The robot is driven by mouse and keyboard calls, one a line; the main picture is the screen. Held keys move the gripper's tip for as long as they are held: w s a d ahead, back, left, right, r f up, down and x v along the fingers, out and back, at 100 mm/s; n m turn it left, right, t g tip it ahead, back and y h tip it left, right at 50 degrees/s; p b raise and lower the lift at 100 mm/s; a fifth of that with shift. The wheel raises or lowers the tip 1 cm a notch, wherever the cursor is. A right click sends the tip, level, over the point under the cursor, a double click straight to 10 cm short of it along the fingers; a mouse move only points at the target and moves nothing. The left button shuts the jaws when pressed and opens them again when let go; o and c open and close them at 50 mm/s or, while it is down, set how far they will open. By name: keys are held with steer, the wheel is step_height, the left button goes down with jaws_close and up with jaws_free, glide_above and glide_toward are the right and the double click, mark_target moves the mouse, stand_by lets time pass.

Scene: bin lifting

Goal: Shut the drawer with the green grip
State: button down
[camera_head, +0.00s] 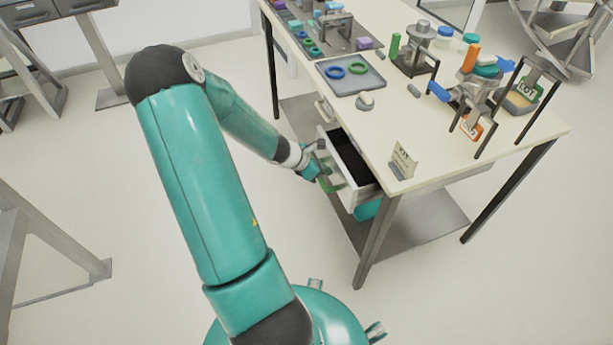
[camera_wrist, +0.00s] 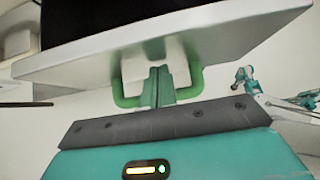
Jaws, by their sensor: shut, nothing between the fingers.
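The drawer (camera_head: 352,196) with the green grip is pulled out from under the table, white-fronted with a dark interior. It also shows in the wrist view (camera_wrist: 240,38), its front panel across the top. Its green grip (camera_head: 327,185) is a U-shaped bar, seen in the wrist view (camera_wrist: 193,82) on both sides of my fingers. My gripper (camera_head: 316,171) is at the drawer front; in the wrist view (camera_wrist: 160,78) its fingers are shut and empty, pointing at the drawer front within the span of the grip. I cannot tell whether the fingertips touch the panel.
The table (camera_head: 440,150) carries a grey tray with rings (camera_head: 350,75), a small sign (camera_head: 402,161) and several tools. A table leg (camera_head: 376,240) stands close to the drawer. The floor in front is clear.

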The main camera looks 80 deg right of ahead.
steer(key=s+d, duration=0.1)
steer(key=s, duration=0.1)
steer(key=s+d, duration=0.2)
steer(key=s, duration=0.1)
steer(key=s+d, duration=0.1)
steer(key=s, duration=0.1)
steer(key=shift+s+d, duration=0.25)
steer(key=shift+d, duration=0.05)
steer(key=shift+w, duration=0.1)
